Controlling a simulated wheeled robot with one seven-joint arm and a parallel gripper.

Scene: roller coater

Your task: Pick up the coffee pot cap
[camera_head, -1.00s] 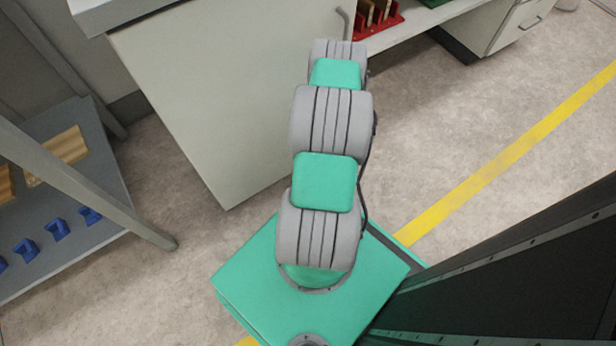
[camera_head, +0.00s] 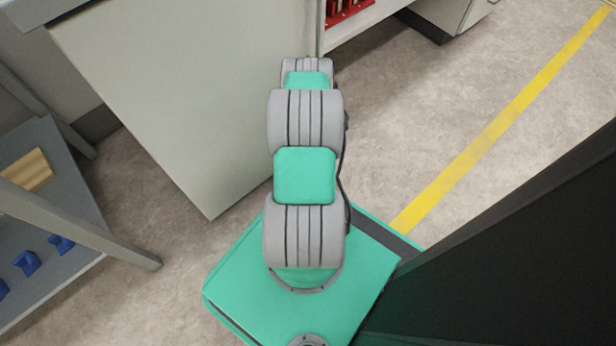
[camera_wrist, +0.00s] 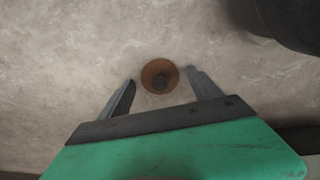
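In the wrist view my gripper (camera_wrist: 160,77) has its two dark fingers spread apart. A round brown piece with a dark round centre (camera_wrist: 160,75) shows between and just beyond the fingertips, with a small gap on each side. It looks like the coffee pot cap, but the dim view does not make this sure. It appears against the grey floor; its height above the floor and its distance from the fingers cannot be told. In the head view my arm hides the gripper, and no cap or coffee pot shows there.
A pale cabinet (camera_head: 190,100) stands close ahead on the left. A grey shelf rack (camera_head: 45,185) with blue holders (camera_head: 27,263) is at far left. A red rack (camera_head: 345,10) sits on a shelf at the top. Open floor with a yellow line (camera_head: 490,130) lies right.

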